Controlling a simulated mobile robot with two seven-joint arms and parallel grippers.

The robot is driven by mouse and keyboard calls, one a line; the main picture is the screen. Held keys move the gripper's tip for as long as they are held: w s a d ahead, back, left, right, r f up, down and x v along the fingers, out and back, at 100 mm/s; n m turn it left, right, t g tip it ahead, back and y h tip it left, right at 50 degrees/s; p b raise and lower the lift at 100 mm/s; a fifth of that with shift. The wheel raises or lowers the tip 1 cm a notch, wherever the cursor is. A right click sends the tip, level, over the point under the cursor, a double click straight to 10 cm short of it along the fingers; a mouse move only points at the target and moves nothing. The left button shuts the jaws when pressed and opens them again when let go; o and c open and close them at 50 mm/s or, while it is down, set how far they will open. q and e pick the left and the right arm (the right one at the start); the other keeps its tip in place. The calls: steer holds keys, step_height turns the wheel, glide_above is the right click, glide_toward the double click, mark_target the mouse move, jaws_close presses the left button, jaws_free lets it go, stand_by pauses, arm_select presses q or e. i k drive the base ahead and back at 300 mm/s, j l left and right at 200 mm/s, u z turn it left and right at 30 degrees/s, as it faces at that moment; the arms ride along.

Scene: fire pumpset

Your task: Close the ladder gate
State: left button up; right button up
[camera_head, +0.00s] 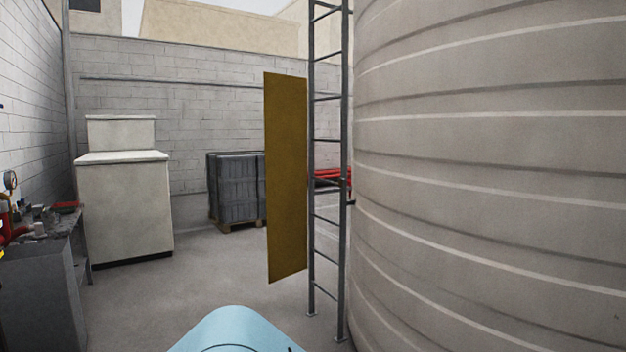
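The ladder gate (286,180) is a flat, tall, brownish-yellow panel. It stands upright along the left rail of the grey metal ladder (328,155) and sticks out to the left of it, so the ladder's rungs are uncovered. The ladder stands against the large ribbed tank on the right. Neither of my grippers shows in the head view. A light blue rounded part at the bottom middle seems to be my own body.
The ribbed grey tank (490,180) fills the right side. A beige cabinet (125,210) and a dark workbench (45,285) stand at the left. Grey stacked goods (236,187) sit on a pallet behind the gate. The concrete floor (200,285) between is clear.

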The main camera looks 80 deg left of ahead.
mark_target(284, 97)
steer(key=u, duration=1.25)
steer(key=j+u, duration=0.1)
steer(key=j, duration=0.15)
steer(key=i+j+u, duration=0.35)
steer(key=j+u, duration=0.25)
steer(key=i+j+u, duration=0.25)
steer(key=j+u, duration=0.15)
steer(key=i+j+u, duration=0.3)
steer(key=j+u, duration=0.15)
steer(key=i+j+u, duration=0.25)
steer(key=u, duration=0.15)
steer(key=i+j+u, duration=0.25)
steer(key=i, duration=0.45)
steer(key=i+l+u, duration=0.1)
steer(key=i+u, duration=0.15)
steer(key=i, duration=0.4)
steer(key=i+z, duration=0.25)
steer(key=i, duration=0.15)
steer(key=i+j+z, duration=0.5)
steer(key=i, duration=0.2)
steer(key=i+j+z, duration=0.2)
steer(key=z, duration=0.2)
steer(key=i+j+z, duration=0.6)
steer(key=j+z, duration=0.2)
steer(key=i+j+z, duration=0.15)
steer(key=j+z, duration=0.3)
steer(key=l, duration=0.1)
